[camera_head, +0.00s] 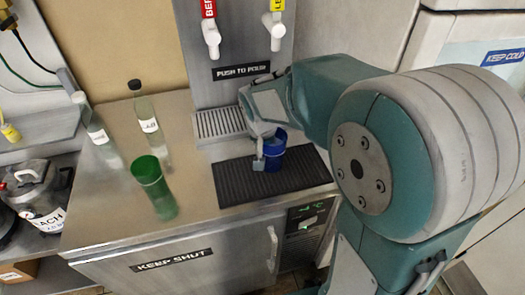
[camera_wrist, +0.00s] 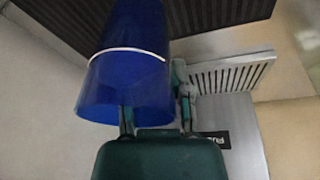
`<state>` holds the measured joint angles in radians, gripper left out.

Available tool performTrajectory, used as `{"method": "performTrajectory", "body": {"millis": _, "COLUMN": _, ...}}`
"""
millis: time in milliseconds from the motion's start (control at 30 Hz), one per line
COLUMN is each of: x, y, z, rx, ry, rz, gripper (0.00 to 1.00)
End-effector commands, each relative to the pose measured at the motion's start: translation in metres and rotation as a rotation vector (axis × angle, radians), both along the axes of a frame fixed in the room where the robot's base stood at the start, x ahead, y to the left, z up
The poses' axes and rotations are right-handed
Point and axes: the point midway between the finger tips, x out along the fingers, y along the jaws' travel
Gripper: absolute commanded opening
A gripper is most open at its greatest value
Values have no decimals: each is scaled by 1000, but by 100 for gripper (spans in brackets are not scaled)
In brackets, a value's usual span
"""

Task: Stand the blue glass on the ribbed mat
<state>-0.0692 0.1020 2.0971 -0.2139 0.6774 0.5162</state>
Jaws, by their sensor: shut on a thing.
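The blue glass (camera_head: 275,152) is upright over the dark ribbed mat (camera_head: 232,188), near the mat's back middle. I cannot tell whether its base touches the mat. My gripper (camera_head: 262,153) is shut on the glass, with a finger showing at its left side. In the wrist view the glass (camera_wrist: 125,60) fills the upper left, with a pale line around it. My gripper (camera_wrist: 156,115) shows below it there, one finger against the glass and one beside it. The ribbed mat (camera_wrist: 225,14) shows behind it at the top.
A green glass (camera_head: 152,185) and two clear bottles, one upright (camera_head: 150,135) and one at its left (camera_head: 100,140), stand left on the steel counter. A slotted drip tray (camera_head: 218,123) lies behind the mat under two taps. The mat's left and right parts are bare.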

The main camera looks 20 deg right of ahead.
Motion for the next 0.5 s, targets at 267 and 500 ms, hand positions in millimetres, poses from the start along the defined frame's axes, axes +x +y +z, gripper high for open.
{"method": "performTrajectory", "body": {"millis": 267, "x": 7, "y": -1, "z": -28, "rx": 0, "ry": 2, "rz": -1, "gripper": 0}}
{"method": "performTrajectory", "body": {"millis": 500, "x": 7, "y": -1, "z": -38, "rx": 1, "ry": -1, "rz": 0, "gripper": 0}}
